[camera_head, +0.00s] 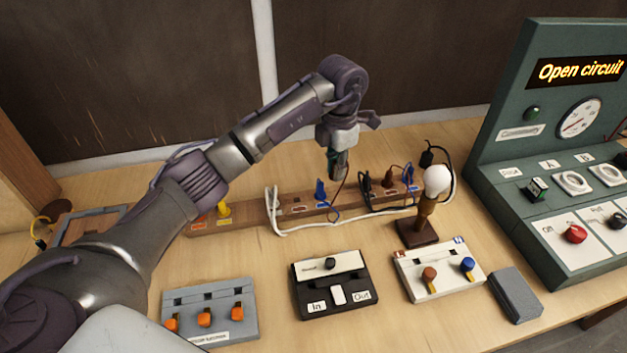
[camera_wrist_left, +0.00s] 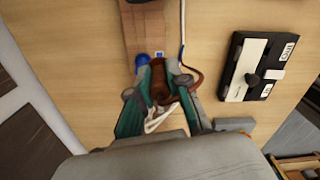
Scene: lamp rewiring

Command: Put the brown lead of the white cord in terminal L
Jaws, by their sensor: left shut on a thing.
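My left gripper (camera_head: 338,170) points down above the wooden rack, shut on the brown lead. In the left wrist view the brown lead (camera_wrist_left: 158,78) shows between the fingertips of the left gripper (camera_wrist_left: 157,92), and its thin wire curves off to the right. The white cord (camera_head: 340,228) lies along the front of the rack; part of it also shows in the left wrist view (camera_wrist_left: 182,25). Its blue lead (camera_head: 320,190) stands at the rack below my gripper. The white terminal block (camera_head: 440,285) has a brown lever and a blue lever, with a reddish and a blue tag behind; their letters are unclear. My right gripper is out of view.
The lamp (camera_head: 437,182) with its bulb stands behind the terminal block. A black switch box (camera_head: 333,285) and a grey connector block (camera_head: 208,300) with orange levers lie in front. The green test panel (camera_head: 500,170) at right reads "Open circuit". A grey block (camera_head: 515,294) lies nearby.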

